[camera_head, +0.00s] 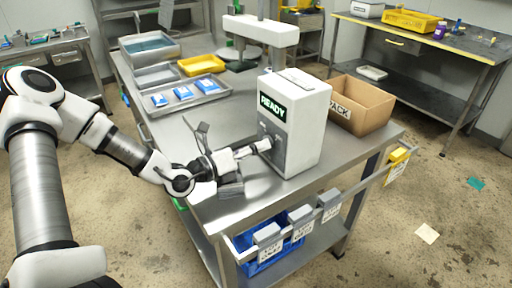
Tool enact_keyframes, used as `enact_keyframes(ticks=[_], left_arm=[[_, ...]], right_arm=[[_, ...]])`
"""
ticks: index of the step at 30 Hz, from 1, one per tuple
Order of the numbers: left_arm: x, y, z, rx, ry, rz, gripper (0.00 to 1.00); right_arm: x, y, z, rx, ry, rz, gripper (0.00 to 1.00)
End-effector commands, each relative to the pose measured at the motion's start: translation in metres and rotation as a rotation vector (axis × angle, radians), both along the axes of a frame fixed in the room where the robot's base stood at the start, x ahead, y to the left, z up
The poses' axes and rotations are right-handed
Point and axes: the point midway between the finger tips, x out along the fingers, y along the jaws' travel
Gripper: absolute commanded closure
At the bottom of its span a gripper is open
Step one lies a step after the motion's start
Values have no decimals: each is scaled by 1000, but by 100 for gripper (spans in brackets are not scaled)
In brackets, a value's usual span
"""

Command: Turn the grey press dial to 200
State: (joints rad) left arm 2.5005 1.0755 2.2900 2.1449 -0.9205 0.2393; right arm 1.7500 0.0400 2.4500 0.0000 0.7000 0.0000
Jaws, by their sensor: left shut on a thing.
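A white box-shaped unit (308,121) stands near the front of the steel table, with a green READY sign (272,107) on its face. Below the sign is a grey panel (277,155). My left gripper (264,146) reaches in from the left and is shut at this panel, on the grey dial. The fingers hide the dial almost wholly, so I cannot read its setting or scale. My right gripper is not in view.
An open cardboard box (362,108) stands right of the unit. A steel tray (207,96) with blue-white packs and a yellow tray (201,64) lie behind.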

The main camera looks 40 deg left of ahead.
Motion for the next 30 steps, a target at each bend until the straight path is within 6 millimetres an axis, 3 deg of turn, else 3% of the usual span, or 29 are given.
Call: enact_keyframes(ticks=[20, 21, 22, 30], left_arm=[[0, 0, -1, -64, 30, -1, 91], [0, 0, -1, -65, 29, -1, 42], [0, 0, -1, -64, 29, -1, 32], [0, 0, 0, -63, 27, -1, 31]], right_arm=[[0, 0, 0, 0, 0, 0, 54], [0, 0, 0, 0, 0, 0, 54], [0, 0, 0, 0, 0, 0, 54], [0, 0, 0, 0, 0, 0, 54]])
